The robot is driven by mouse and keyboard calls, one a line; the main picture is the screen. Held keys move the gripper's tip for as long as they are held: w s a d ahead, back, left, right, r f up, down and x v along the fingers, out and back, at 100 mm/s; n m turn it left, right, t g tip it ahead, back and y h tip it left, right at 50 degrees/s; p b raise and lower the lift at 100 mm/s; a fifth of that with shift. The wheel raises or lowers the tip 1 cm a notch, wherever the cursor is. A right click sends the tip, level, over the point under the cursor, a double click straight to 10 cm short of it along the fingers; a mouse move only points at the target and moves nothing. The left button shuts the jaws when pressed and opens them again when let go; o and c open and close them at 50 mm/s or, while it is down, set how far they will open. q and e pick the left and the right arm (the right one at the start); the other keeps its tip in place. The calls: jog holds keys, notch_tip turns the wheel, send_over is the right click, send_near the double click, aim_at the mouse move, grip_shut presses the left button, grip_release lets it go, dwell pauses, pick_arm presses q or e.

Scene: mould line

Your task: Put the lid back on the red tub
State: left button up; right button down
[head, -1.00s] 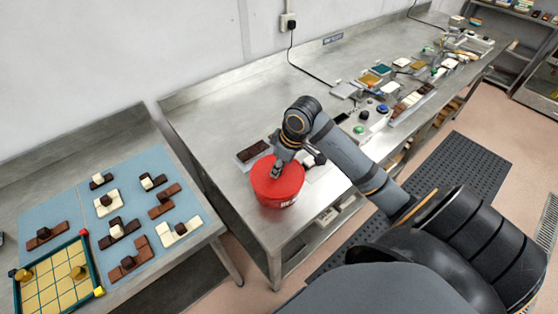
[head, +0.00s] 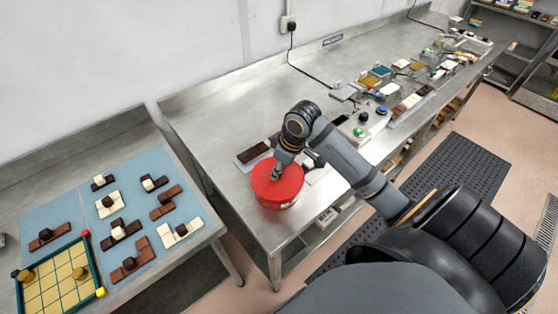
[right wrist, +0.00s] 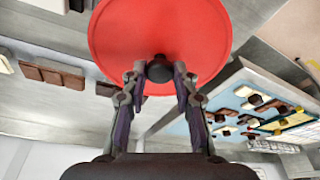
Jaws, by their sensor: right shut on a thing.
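The red lid (head: 277,183) is round and flat with a dark knob (right wrist: 159,69) at its middle. My right gripper (head: 278,172) comes down on it from above and is shut on that knob; the right wrist view shows both fingers (right wrist: 159,76) at its sides. The red tub (head: 281,204) is directly below the lid near the left end of the steel bench. The lid looks level and covers the tub's mouth. I cannot tell whether it is fully seated, since the rim is hidden. My left gripper is not in view.
A dark chocolate bar (head: 253,153) lies just behind the tub on the bench (head: 228,110). A control box with buttons (head: 366,122) and several moulds stand farther right. A separate table at left holds a blue mat (head: 75,195) with chocolate pieces and a gridded board (head: 57,280).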

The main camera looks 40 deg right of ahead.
jog(key=shift+p, duration=0.4)
dwell(0.3)
jog(key=c, duration=1)
grip_release()
jog(key=shift+o, duration=0.7)
jog(key=o, duration=0.4)
notch_tip(320, 180, up, 7)
jog(key=p, duration=0.8)
